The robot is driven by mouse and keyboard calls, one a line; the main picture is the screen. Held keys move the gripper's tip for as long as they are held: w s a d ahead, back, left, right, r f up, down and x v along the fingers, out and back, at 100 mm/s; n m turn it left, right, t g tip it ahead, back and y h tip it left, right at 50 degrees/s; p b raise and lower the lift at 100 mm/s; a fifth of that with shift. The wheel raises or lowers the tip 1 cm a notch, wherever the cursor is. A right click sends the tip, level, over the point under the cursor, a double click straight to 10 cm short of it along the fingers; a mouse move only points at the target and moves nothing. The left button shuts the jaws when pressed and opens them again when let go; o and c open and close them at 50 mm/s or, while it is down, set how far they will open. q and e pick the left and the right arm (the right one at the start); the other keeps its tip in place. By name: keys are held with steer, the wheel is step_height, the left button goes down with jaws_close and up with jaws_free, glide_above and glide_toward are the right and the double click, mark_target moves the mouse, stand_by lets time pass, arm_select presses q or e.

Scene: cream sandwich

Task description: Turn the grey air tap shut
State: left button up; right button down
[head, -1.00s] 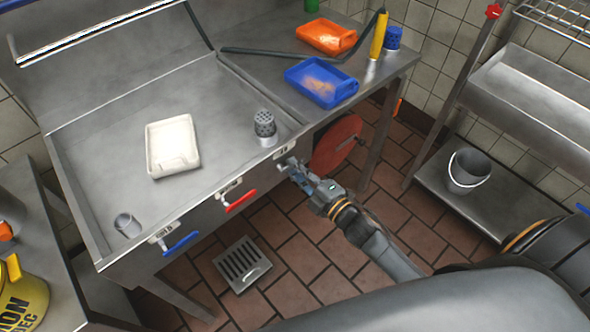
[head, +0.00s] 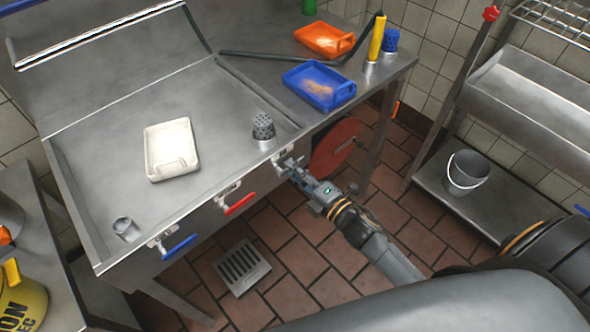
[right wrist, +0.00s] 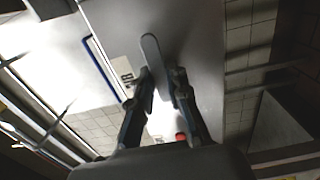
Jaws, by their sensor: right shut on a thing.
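The grey air tap (head: 283,158) is on the front panel of the steel unit, at the right end of a row with a red-handled tap (head: 240,204) and a blue-handled tap (head: 180,246). My right gripper (head: 294,168) is at the grey tap, its fingers shut on the handle. In the right wrist view the grey lever (right wrist: 150,50) runs between the two fingers (right wrist: 161,76) and sticks out beyond their tips. The fingers hide part of the tap in the head view. My left gripper is not in view.
A white tray (head: 170,150) and a perforated grey cup (head: 263,129) stand on the unit above the taps. A red disc (head: 334,148) is under the worktop, just right of my gripper. A bucket (head: 467,173) stands on the low shelf at right. The tiled floor below is clear around a drain (head: 242,266).

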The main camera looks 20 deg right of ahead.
steer(key=c, duration=1.3)
jaws_free()
steer(key=v, duration=1.2)
